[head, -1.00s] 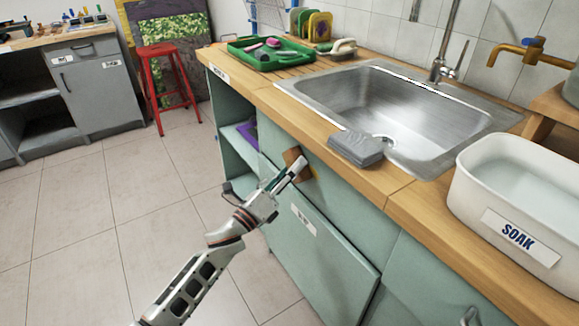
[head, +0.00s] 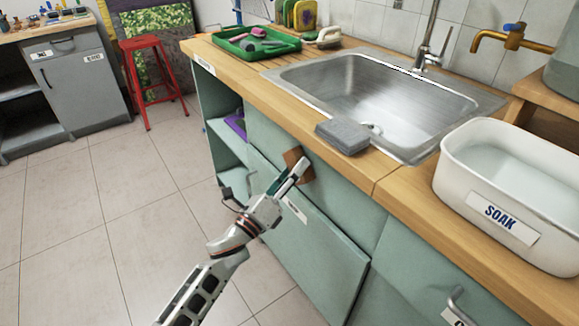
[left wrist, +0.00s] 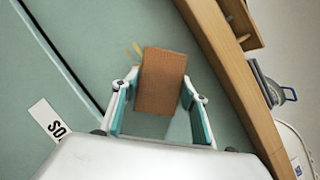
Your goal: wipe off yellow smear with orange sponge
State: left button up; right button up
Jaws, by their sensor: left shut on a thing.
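The orange-brown sponge (head: 306,174) is held in my left gripper (head: 298,171), against or very near the green cabinet front below the sink. In the left wrist view the sponge (left wrist: 161,80) sits between the two teal-lined fingers of the left gripper (left wrist: 160,95). The yellow smear (left wrist: 137,50) shows there as small streaks on the green panel, just beside the sponge's upper left edge. The sponge hides the panel behind it, so any smear there cannot be seen. In the head view no yellow is clear on the cabinet. My right gripper is not in view.
The wooden counter edge (head: 376,184) runs above the panel, with a grey block (head: 343,136) by the sink (head: 385,88). A white SOAK tub (head: 507,190) stands at the right. An open shelf (head: 227,148) lies left of the panel.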

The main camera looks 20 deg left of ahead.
aim_at(285, 161)
pick_arm(q)
jog(key=shift+s+d, duration=1.3)
jog(key=shift+d, duration=0.3)
jog(key=shift+w+a+r+b, duration=0.1)
jog(key=shift+w+a+b, duration=0.1)
jog(key=shift+w+a, duration=0.75)
jog(key=shift+w+a+b, duration=0.15)
jog(key=shift+w+a, duration=0.6)
jog(key=shift+a, duration=0.4)
jog(key=shift+w+a+r+b, duration=0.1)
jog(key=shift+w+a+b, duration=0.1)
jog(key=shift+w+a, duration=0.75)
jog(key=shift+w+a+f+b, duration=0.15)
jog(key=shift+w+a, duration=0.3)
jog(key=shift+a, duration=0.25)
jog(key=shift+w+a+f+b, duration=0.1)
jog(key=shift+w+a+b, duration=0.05)
jog(key=shift+w+a, duration=0.4)
jog(key=shift+s+a, duration=0.1)
jog(key=s+a, duration=0.3)
jog(key=s, duration=0.2)
jog(key=shift+a+p, duration=0.25)
jog(key=shift+p, duration=0.2)
jog(key=shift+a, duration=0.1)
jog(key=shift+s+a, duration=0.85)
jog(key=shift+s, duration=0.3)
